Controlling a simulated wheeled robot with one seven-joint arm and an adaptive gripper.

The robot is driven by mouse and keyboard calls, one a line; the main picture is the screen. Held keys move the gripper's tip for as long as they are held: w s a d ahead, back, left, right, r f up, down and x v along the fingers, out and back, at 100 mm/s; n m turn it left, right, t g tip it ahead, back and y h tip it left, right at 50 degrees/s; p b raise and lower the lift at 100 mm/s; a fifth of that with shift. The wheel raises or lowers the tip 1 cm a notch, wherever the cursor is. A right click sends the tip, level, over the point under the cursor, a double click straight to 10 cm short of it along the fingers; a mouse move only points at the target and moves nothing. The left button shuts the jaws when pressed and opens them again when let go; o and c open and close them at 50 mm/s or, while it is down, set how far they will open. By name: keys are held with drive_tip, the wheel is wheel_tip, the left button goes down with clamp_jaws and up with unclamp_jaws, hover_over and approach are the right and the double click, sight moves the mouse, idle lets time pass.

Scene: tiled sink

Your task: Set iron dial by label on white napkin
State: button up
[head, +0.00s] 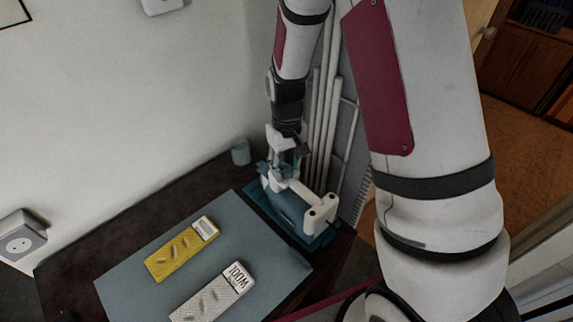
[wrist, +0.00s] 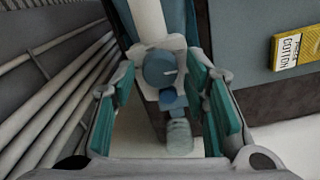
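A blue and white iron (head: 288,206) stands on a teal mat (head: 318,243) at the right end of the dark table. My gripper (head: 286,158) is over the iron's far end. In the wrist view, my gripper (wrist: 172,98) is open, with teal pads on either side of the iron's round blue dial (wrist: 158,70). The dial has a small pale mark towards its right. I cannot tell whether a pad touches it. The white napkin (head: 208,296) has a label reading WOOL (head: 238,277). A yellow napkin (head: 176,254) has a label reading COTTON in the wrist view (wrist: 297,52).
Both napkins lie on a grey-blue board (head: 130,288). A small blue-grey cup (head: 240,151) stands at the table's back edge by the wall. Pale pipes (head: 322,120) rise close behind and right of the iron.

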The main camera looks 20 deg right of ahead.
sight(286, 169)
drive_tip(key=shift+r, duration=0.1)
wheel_tip(286, 169, up, 12)
idle(0.7)
wheel_tip(286, 169, down, 12)
drive_tip(key=n+b, duration=0.2)
drive_tip(key=n, duration=0.2)
drive_tip(key=n+b, duration=0.3)
drive_tip(key=n, duration=0.1)
drive_tip(key=shift+f+n+b, duration=0.2)
drive_tip(key=shift+n+b, duration=0.1)
drive_tip(key=shift+n, duration=0.1)
clamp_jaws()
